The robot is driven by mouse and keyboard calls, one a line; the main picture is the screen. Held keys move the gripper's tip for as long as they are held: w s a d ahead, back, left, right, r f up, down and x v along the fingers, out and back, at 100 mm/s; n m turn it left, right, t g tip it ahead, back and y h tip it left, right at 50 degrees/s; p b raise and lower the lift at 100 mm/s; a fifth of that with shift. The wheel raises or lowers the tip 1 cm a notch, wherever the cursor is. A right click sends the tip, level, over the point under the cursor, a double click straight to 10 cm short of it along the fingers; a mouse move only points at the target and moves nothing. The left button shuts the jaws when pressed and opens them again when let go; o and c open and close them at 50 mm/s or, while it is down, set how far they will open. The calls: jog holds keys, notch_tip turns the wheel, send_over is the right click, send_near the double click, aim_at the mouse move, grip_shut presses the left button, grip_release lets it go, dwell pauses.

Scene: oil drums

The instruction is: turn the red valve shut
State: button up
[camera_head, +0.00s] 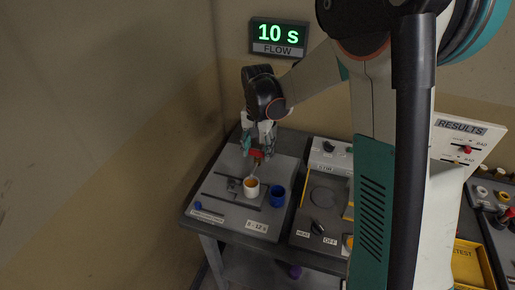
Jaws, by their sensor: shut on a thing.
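The red valve (256,155) shows as a small patch of red on a spout at the back of the grey bench. My gripper (258,149) points down at it and is shut on it; the fingers hide part of the valve, so its angle cannot be told. A white cup (251,190) stands just below and in front of the valve, with orange-brown content visible in it. A blue cup (278,197) stands to its right, apart from it. A wall display (279,37) reads "10 s" in green above the word FLOW.
A label (256,226) on the bench front reads "8-12 s". A dark blue thing (208,213) lies at the bench's left front. A panel with a round plate (322,197) and knob adjoins on the right. A RESULTS board (460,140) and yellow tray (467,262) stand farther right.

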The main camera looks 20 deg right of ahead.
aim_at(258, 151)
jog(key=o, duration=0.8)
jog(key=shift+r, duration=0.1)
notch_tip(258, 151, up, 12)
jog(key=shift+f, duration=0.1)
dwell(0.3)
